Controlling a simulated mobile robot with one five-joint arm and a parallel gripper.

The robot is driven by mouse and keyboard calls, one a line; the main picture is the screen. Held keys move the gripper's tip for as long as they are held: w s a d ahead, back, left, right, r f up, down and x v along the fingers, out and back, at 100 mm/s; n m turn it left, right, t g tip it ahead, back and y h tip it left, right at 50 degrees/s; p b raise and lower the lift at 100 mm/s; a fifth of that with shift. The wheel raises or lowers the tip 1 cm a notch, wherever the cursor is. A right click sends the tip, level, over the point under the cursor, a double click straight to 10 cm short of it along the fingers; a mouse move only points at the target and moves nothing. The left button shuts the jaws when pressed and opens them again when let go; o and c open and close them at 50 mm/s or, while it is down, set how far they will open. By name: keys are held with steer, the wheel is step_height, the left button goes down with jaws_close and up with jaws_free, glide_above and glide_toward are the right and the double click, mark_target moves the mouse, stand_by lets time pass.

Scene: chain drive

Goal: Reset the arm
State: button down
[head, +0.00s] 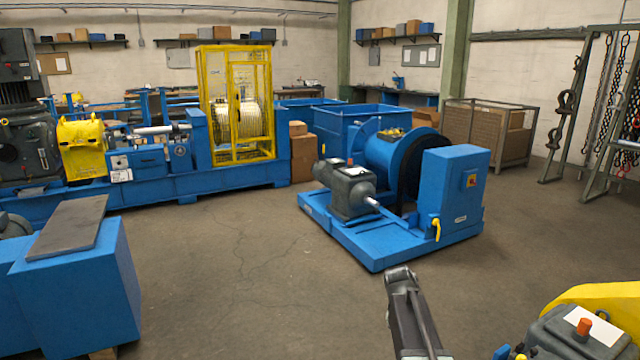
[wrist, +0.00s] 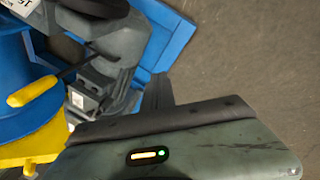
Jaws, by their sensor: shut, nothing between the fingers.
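My gripper (head: 400,275) shows in the head view as a dark, narrow shape rising from the bottom edge, right of the middle, over the bare floor. Its fingers are shut with nothing between them. In the wrist view my gripper (wrist: 157,92) shows as a dark narrow piece past a grey-green housing of mine with a small lit indicator. It is beside a blue base, apart from anything I can make out as held.
A blue drive unit with a grey gearbox (head: 352,190) stands ahead. A machine with a yellow guard (head: 590,298) is close at lower right. A blue block (head: 85,290) stands at lower left. The floor (head: 250,270) between them is clear.

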steer(key=s+a+f+n+y, duration=0.1)
steer(key=s+a+n+y, duration=0.25)
steer(key=s+a, duration=0.9)
step_height(320, 180, up, 15)
steer(key=d+p, duration=0.2)
steer(key=p, duration=1.2)
steer(key=shift+s+f+n+p, duration=0.2)
steer(key=shift+s+n+p, duration=0.1)
steer(key=shift+n+p, duration=0.05)
steer(key=shift+f, duration=0.1)
